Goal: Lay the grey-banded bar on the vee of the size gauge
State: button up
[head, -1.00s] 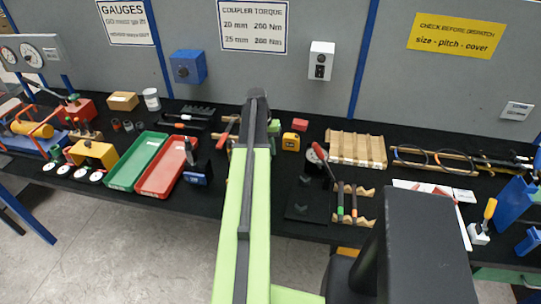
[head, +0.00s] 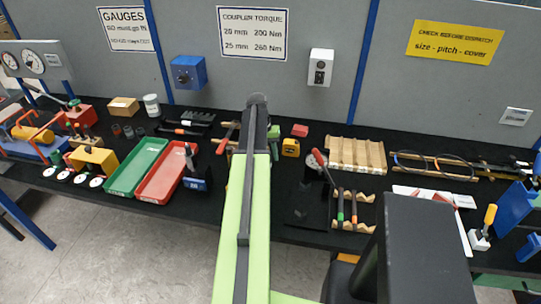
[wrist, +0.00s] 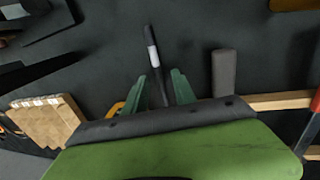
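In the wrist view, a dark bar with a pale grey band (wrist: 153,55) runs almost upright in the picture. Its lower part passes between the two green fingers of my gripper (wrist: 159,82). A narrow dark gap shows on each side of the bar, so the fingers look open around it and not pressed on it. I cannot tell what the bar rests on. In the head view, my gripper and this bar are hidden behind my arm. A dark plate (head: 302,214), seemingly the size gauge's base, lies left of the bar rack; its vee is unclear.
A wooden rack (head: 368,198) holds a green-banded bar (head: 340,208) and an orange-banded bar (head: 354,208). A grooved wooden board (head: 357,152) lies behind it. A dark grey block (wrist: 224,72) stands right of the bar in the wrist view. Green (head: 137,164) and red trays (head: 162,178) lie left.

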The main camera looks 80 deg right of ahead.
notch_tip(320, 180, up, 12)
jog(key=w+p, duration=0.2)
jog(key=p, duration=0.9)
jog(key=shift+w+a, duration=0.1)
jog(key=shift+w, duration=0.05)
